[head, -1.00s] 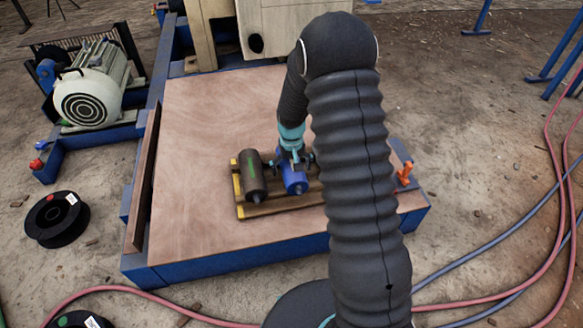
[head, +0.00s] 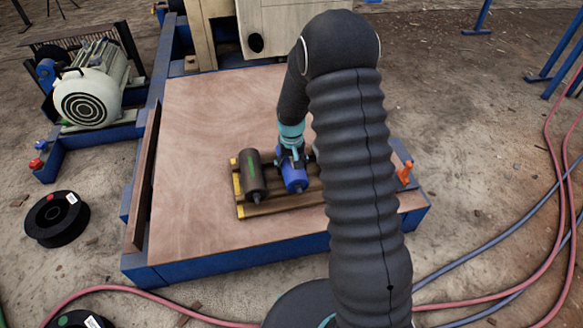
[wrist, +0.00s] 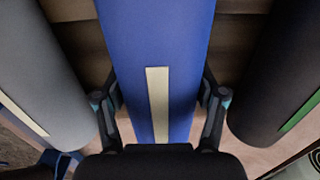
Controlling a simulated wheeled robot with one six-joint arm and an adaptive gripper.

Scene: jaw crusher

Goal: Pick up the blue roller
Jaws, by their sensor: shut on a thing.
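The blue roller (head: 294,178) lies in a wooden rack (head: 285,205) on the wood-topped platform, beside a dark roller with a green mark. My gripper (head: 290,154) is over it with its jaws shut on it. In the wrist view the blue roller (wrist: 155,60) has a cream strip and runs between my two fingers (wrist: 160,110), one on each side. My arm hides the right part of the rack in the head view. I cannot tell whether the roller is clear of the rack.
A dark roller with a green mark (head: 252,173) is close on the left; it also shows at the right of the wrist view (wrist: 285,80). A grey roller (wrist: 45,80) is on the other side. The platform top (head: 195,130) has free room at left.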

